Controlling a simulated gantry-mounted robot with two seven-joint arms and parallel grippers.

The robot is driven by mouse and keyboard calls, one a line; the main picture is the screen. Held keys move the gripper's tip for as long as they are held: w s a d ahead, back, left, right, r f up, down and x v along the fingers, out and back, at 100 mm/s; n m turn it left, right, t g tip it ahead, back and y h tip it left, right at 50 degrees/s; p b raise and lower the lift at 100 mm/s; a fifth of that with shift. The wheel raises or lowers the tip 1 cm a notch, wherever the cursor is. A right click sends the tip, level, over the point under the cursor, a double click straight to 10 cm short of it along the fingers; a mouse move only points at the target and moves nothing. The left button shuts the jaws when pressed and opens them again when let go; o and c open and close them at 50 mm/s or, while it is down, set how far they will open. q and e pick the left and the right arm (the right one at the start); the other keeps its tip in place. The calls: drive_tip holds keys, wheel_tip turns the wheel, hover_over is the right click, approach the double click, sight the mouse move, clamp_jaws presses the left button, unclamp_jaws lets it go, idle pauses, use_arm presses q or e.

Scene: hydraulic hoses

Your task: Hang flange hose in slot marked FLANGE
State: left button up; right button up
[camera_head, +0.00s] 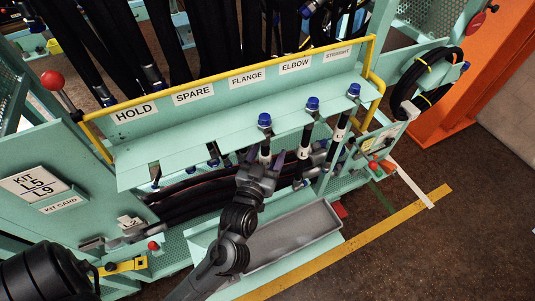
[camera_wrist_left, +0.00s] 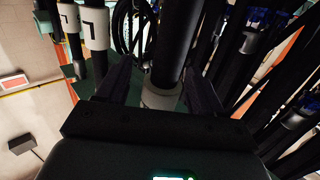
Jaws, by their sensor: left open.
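The teal rack (camera_head: 210,135) carries the labels HOLD, SPARE, FLANGE (camera_head: 247,77), ELBOW and STRAIGHT. A black hose with a blue cap (camera_head: 264,121) hangs upright at the shelf edge below FLANGE; I take it as the flange hose. Its lower part is hidden behind my left gripper (camera_head: 262,168). The left gripper is open, just below the shelf. In the left wrist view, a black hose with a pale collar (camera_wrist_left: 160,97) stands between its spread fingers (camera_wrist_left: 158,90); contact cannot be told. My right gripper is out of view.
Two more blue-capped hoses hang to the right, at ELBOW (camera_head: 312,104) and STRAIGHT (camera_head: 353,91). Black hoses (camera_head: 195,198) lie below the shelf. A grey tray (camera_head: 295,240) is in front. A yellow rail (camera_head: 230,72) runs along the rack top.

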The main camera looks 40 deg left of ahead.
use_arm(q)
drive_tip(key=shift+s+f, duration=0.1)
drive_tip(key=v, duration=1)
drive_tip(key=shift+s+d, duration=0.15)
drive_tip(key=shift+s, duration=0.1)
wheel_tip(320, 180, down, 7)
drive_tip(key=w+d+m+g+h, duration=0.1)
drive_tip(key=d+m+g+h, duration=0.25)
drive_tip(key=m+h, duration=0.3)
drive_tip(key=s+f+g, duration=0.9)
drive_tip(key=s, duration=0.1)
wheel_tip(320, 180, up, 29)
drive_tip(key=p, duration=2.9)
drive_tip(key=shift+s, duration=0.45)
